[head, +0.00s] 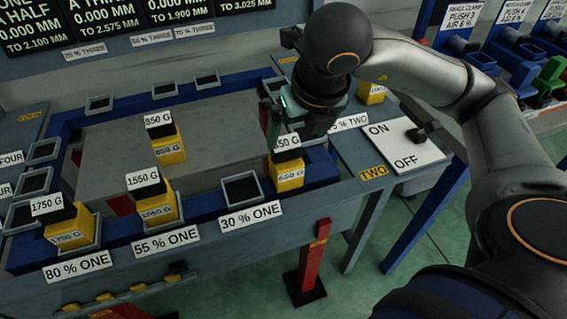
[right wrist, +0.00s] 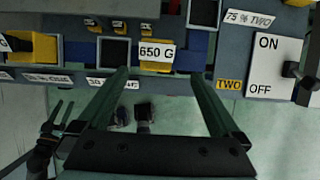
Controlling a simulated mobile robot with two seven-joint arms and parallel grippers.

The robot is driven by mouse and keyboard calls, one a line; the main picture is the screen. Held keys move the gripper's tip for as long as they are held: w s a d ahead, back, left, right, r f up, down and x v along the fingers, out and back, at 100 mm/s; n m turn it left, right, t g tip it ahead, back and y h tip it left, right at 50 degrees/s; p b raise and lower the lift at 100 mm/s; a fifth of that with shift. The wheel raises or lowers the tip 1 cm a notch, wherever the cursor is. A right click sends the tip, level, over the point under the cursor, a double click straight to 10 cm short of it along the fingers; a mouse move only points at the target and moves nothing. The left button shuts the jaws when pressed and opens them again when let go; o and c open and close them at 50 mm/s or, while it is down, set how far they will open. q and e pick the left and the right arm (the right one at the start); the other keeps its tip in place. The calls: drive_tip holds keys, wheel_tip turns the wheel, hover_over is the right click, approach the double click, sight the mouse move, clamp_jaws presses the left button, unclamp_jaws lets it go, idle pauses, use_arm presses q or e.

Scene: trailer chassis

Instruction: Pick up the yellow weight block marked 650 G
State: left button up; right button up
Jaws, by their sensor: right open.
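The yellow block marked 650 G (head: 290,176) has a black upper part with a white label. It stands at the right end of the blue front beam in the head view. In the right wrist view the yellow block (right wrist: 156,66) shows ahead, between the lines of the two fingers. My right gripper (head: 292,122) is above and just behind the block in the head view, and partly covers the label's left edge. In the right wrist view its fingers (right wrist: 160,76) are wide apart with nothing between them.
Other yellow blocks stand on the bench: 850 G (head: 169,150), 1550 G (head: 158,207) and 1750 G (head: 70,228). An empty dark socket (head: 242,189) is left of the 650 G block. An ON/OFF panel (head: 391,143) with a black lever is at the right.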

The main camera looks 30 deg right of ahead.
sight(288, 146)
drive_tip(key=x, duration=0.3)
drive_tip(key=shift+w+f, duration=0.15)
drive_tip(key=shift+f, duration=0.2)
drive_tip(key=shift+w+x, duration=0.2)
drive_tip(key=shift+x, duration=1.2)
drive_tip(key=shift+w+x, duration=0.15)
drive_tip(key=shift+x, duration=1.2)
drive_tip(key=shift+a+r, duration=0.15)
drive_tip(key=shift+a, duration=0.1)
drive_tip(key=shift+c, duration=0.2)
clamp_jaws()
drive_tip(key=shift+r, duration=0.1)
